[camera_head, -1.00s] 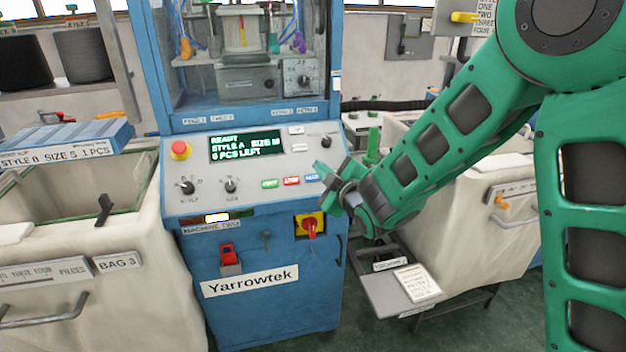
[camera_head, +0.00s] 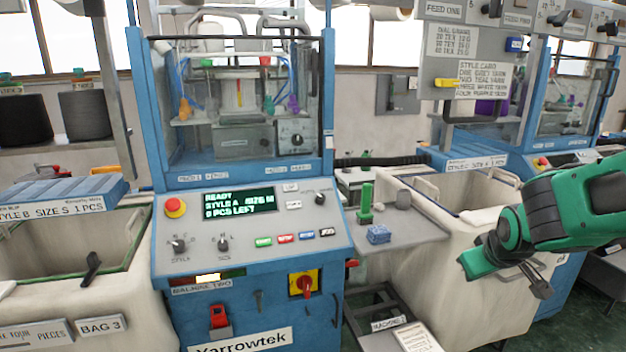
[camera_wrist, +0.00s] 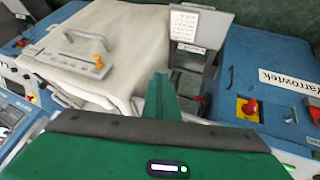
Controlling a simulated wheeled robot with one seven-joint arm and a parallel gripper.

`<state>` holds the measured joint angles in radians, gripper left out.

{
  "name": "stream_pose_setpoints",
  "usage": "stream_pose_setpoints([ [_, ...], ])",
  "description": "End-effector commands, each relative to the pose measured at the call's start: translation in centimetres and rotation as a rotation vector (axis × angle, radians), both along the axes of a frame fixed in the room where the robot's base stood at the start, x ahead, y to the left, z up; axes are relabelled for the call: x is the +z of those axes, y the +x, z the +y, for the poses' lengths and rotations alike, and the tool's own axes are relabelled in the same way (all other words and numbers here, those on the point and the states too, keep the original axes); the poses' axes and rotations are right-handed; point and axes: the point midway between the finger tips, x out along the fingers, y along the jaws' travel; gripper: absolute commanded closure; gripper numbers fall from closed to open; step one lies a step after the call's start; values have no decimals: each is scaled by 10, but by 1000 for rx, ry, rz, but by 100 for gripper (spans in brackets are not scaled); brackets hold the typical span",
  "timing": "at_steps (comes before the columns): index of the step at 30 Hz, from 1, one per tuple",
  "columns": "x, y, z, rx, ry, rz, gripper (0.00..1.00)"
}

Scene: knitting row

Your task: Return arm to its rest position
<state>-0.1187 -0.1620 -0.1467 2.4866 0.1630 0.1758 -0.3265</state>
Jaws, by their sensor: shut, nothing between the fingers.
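My gripper (camera_head: 474,264) is at the right in the head view, in front of the cream bag at the right of machine two. It is shut and empty, its green fingers pointing left and down. In the wrist view the closed fingers (camera_wrist: 160,95) reach up from the bottom middle, with nothing between them. The green arm (camera_head: 590,205) enters from the right edge. Machine two's panel (camera_head: 330,215) stands clear to the left of my gripper. Its screen (camera_head: 239,203) reads READY, STYLE A, and a pieces-left line.
A grey side shelf (camera_head: 405,230) holds a green post (camera_head: 365,205) and a small blue block (camera_head: 378,234). Cream bags stand left (camera_head: 70,290) and right (camera_head: 430,285) of the blue machine. A low stand with a paper card (camera_head: 418,338) is below.

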Motion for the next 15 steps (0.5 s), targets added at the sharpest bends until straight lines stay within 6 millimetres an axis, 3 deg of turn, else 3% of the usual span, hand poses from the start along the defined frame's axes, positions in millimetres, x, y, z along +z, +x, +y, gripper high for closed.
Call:
stream_pose_setpoints([
  [1,1,-27,-19,-84,37,50,100],
  [6,-3,-125,-54,-353,175,239,100],
  [12,0,-225,-57,-612,322,421,100],
  [15,2,-256,-52,-689,370,482,100],
])
